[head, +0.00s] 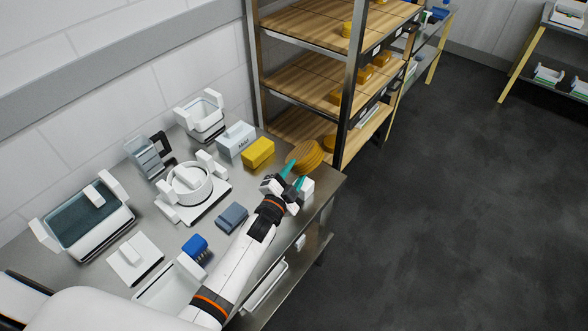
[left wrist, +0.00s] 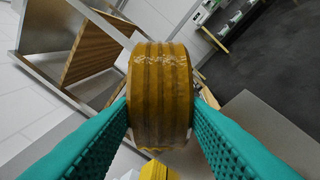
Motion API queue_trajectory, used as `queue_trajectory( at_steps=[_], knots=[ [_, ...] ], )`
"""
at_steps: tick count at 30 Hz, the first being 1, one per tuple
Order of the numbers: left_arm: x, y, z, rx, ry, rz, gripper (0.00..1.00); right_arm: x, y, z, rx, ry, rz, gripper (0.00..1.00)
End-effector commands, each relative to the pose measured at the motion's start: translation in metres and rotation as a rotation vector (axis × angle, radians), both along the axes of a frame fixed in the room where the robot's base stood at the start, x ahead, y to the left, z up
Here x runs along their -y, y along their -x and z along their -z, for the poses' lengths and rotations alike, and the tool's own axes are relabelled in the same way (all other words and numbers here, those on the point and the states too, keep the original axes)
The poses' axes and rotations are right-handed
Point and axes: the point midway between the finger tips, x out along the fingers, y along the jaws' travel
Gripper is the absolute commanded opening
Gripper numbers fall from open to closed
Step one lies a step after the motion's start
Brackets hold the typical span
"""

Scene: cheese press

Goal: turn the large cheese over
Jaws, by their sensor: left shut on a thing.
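The large cheese (head: 306,156) is a yellow-brown ridged wheel at the right end of the steel table, by the shelf. In the left wrist view the cheese (left wrist: 160,95) stands edge-on between the two teal fingers, with its ridged rim facing the camera and pale specks on it. My left gripper (head: 293,176) is at the near side of the cheese, shut on it; the same gripper (left wrist: 160,110) has one finger on each side of the wheel. Whether the cheese touches the table cannot be told. My right gripper is not in view.
A yellow block (head: 258,152) and a white labelled box (head: 235,140) stand left of the cheese. A round white mould (head: 187,185) and a grey block (head: 232,216) lie nearer. The wooden shelf (head: 300,122) rises close behind. The table's right corner (head: 335,180) is bare.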

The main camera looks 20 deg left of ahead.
Motion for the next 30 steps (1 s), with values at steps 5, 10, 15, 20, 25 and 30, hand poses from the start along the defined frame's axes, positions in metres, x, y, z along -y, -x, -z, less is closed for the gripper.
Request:
queue_trajectory(
  at_steps=[5,10,15,20,25,30],
  knots=[
    [0.0,-0.001,-0.002,-0.068,0.497,0.003,0.13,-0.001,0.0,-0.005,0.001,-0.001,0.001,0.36],
    [0.0,-0.001,0.001,-0.14,0.975,0.004,0.13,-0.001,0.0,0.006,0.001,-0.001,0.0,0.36],
    [0.0,-0.001,0.001,-0.209,1.449,0.005,0.13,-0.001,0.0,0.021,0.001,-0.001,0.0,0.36],
    [0.0,-0.001,0.0,-0.272,1.858,0.004,0.13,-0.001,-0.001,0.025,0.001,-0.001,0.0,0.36],
    [0.0,-0.001,0.0,-0.324,2.203,0.003,0.13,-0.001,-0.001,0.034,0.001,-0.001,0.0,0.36],
    [0.0,-0.001,0.005,-0.36,2.443,0.002,0.13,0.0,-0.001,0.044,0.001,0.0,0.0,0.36]
  ],
)
